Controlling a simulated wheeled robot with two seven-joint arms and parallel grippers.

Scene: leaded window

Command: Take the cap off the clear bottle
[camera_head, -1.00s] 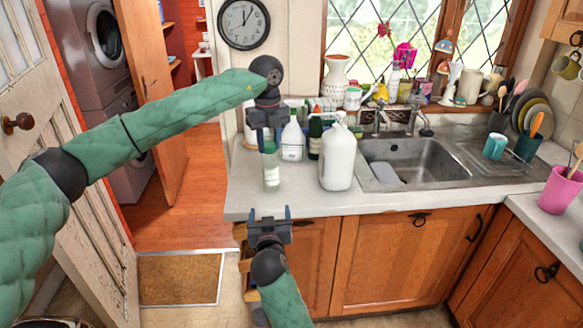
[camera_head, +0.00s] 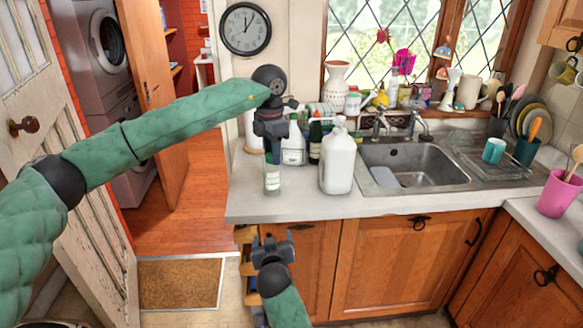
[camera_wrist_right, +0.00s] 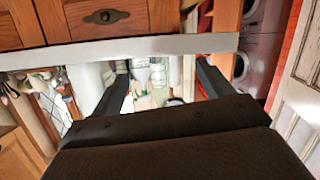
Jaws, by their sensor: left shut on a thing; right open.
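The clear bottle (camera_head: 272,182) stands upright on the counter near its left end, left of a large white jug. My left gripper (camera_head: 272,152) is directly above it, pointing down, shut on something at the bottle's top. The fingers hide the cap, so I cannot tell whether it is still seated on the neck. My right gripper (camera_head: 272,244) is open and empty, low in front of the cabinet and below the counter edge. Its two open fingers also show in the right wrist view (camera_wrist_right: 165,85).
The white jug (camera_head: 338,162) stands close to the right of the clear bottle. A white bottle (camera_head: 293,145) and a dark green bottle (camera_head: 315,138) stand behind. The sink (camera_head: 412,165) lies to the right. The counter (camera_head: 250,207) is bare in front of the bottle.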

